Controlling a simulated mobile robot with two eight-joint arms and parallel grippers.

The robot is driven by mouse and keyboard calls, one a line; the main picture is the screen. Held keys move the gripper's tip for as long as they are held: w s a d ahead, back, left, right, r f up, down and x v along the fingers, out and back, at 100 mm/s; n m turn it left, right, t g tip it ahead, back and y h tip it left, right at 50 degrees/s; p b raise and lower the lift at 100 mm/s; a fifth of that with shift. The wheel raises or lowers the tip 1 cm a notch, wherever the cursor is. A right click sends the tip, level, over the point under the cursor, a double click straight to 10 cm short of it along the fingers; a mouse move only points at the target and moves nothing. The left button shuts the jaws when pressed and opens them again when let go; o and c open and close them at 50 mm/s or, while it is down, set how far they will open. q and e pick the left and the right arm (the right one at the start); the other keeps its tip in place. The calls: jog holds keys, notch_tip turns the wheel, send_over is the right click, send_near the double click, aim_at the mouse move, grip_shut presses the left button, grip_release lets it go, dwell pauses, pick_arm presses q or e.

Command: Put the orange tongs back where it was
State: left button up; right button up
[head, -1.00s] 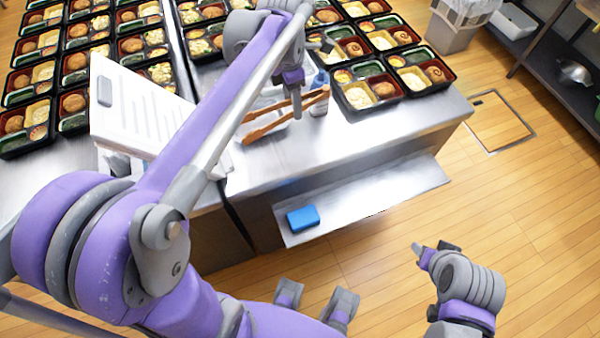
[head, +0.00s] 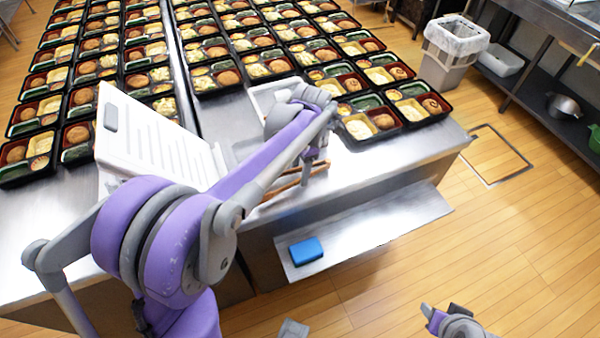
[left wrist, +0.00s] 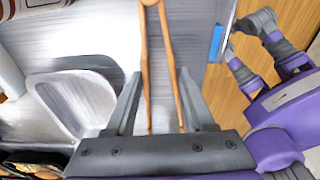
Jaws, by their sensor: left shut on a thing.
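The orange tongs (head: 290,187) are partly hidden behind my left arm in the head view. My left gripper (head: 312,168) is shut on the tongs, over the front part of the steel counter (head: 370,160). In the left wrist view the tongs (left wrist: 146,45) run between the two fingers of my left gripper (left wrist: 159,80), with their two arms spread apart. A white shallow tray (head: 268,92) is behind my left gripper; it also shows in the left wrist view (left wrist: 62,108). My right gripper (head: 445,311) is at the bottom edge, open and empty, over the floor.
Black bento trays (head: 418,106) with food cover the back and right of the counter. A white sloped stand (head: 150,140) is on the left. A blue sponge (head: 306,251) lies on the lower shelf (head: 380,228). A bin (head: 455,50) stands on the floor behind.

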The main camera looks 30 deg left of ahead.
pick_arm(q)
jog(key=shift+f, duration=0.55)
jog(key=o, duration=0.6)
jog(key=shift+f, duration=0.1)
notch_tip(320, 180, up, 12)
jog(key=w, duration=0.1)
jog(key=s+d+f+m+t, duration=0.3)
jog(key=s+f+m, duration=0.2)
jog(key=s+m, duration=0.5)
jog(key=s+d+f+m+t, duration=0.3)
jog(key=s+m, duration=0.6)
jog(key=m, duration=0.9)
notch_tip(320, 180, down, 2)
jog(key=shift+s+f+m+h+p, duration=0.25)
jog(key=shift+s+m+h+p, duration=0.05)
jog(key=shift+s+h+p, duration=0.15)
